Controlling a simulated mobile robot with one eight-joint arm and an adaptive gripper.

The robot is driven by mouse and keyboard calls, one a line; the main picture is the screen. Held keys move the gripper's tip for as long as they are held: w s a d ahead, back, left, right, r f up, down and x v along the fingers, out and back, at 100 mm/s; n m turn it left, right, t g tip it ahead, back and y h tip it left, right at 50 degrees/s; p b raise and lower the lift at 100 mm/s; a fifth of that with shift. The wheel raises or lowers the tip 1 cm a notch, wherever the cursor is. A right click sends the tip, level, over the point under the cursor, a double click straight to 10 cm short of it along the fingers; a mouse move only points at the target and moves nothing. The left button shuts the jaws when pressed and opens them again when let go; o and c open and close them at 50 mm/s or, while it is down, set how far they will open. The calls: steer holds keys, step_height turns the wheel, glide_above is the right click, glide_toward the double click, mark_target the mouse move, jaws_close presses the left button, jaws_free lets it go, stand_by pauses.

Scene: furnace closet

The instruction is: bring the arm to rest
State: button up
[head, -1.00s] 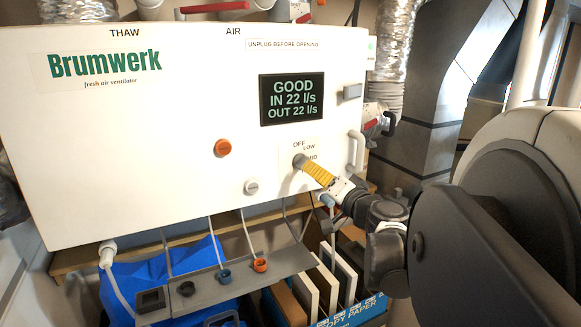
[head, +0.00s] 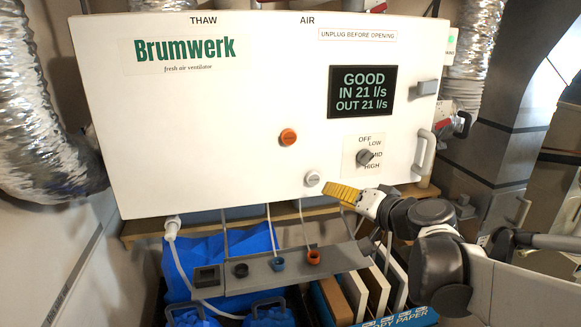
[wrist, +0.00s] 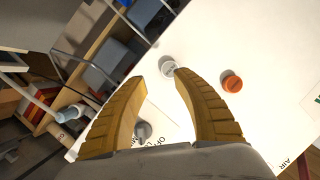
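My gripper (head: 341,190) has ribbed yellow fingers. It is in front of the lower right part of the white Brumwerk ventilator box (head: 200,110), below the grey selector knob (head: 365,157) and apart from it. In the wrist view my gripper (wrist: 161,76) is open, with a clear gap and nothing held. There the selector knob (wrist: 142,130) shows between the fingers near the palm, and the white knob (wrist: 168,66) lies beyond the tips. My arm (head: 430,225) reaches in from the lower right.
The display (head: 361,92) reads GOOD, IN 21 l/s, OUT 21 l/s. An orange knob (head: 288,137) is on the panel. A grey shelf with caps (head: 300,267), hoses and a blue container (head: 205,262) are below. Foil ducts (head: 40,130) flank the box.

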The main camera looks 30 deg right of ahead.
steer(key=s+a+f+n+g, duration=0.4)
steer(key=s+a+f, duration=0.25)
steer(key=a, duration=0.45)
steer(key=s+a+f+n+g, duration=0.45)
steer(key=s+a, duration=0.35)
steer(key=a, duration=0.3)
step_height(320, 180, down, 28)
steer(key=b, duration=2.7)
steer(key=shift+d+f+t, duration=0.15)
steer(key=shift+d+t, duration=0.2)
